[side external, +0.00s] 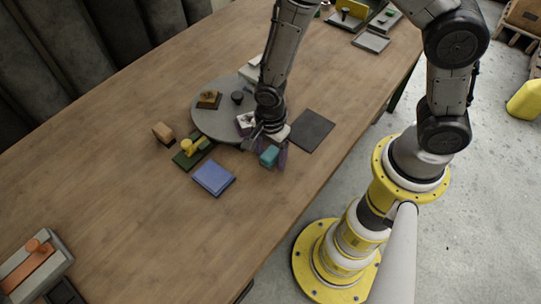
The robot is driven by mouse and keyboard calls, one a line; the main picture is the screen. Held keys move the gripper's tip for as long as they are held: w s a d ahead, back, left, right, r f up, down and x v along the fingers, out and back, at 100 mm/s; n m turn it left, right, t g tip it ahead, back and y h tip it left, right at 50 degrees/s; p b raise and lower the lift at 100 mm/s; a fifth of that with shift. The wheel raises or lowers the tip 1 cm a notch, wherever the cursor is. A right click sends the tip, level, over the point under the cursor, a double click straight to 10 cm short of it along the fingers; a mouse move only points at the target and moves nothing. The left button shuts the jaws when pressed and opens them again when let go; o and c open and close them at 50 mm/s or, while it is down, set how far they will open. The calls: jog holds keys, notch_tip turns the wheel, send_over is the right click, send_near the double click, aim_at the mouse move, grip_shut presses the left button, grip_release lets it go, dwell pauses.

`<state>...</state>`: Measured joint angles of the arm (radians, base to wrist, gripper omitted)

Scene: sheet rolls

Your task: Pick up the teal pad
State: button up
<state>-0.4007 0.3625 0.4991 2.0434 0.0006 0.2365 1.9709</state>
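The teal pad (269,156) shows as a small blue-green block in the side view, right of the middle of the wooden table. My gripper (272,153) is down at it, with a dark purplish finger close along the pad's right side. The other finger is hard to make out, partly hidden behind the pad and the wrist. I cannot tell whether the fingers press on the pad or whether it is off the table.
A grey round plate (214,122) bearing small items lies behind my gripper. A blue pad (214,178), a green pad with a yellow piece (187,146) and a wooden block (163,133) lie left. A dark flat mat (311,130) lies right.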

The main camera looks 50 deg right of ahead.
grip_shut()
jog(key=shift+r, duration=0.1)
jog(key=shift+r, duration=0.5)
jog(key=s+d+r, duration=0.2)
jog(key=s+r, duration=0.4)
jog(key=s+d+r, duration=0.3)
jog(key=s+r, duration=0.2)
jog(key=s, duration=0.2)
jog(key=shift+d+r, duration=0.25)
jog(key=shift+r, duration=0.15)
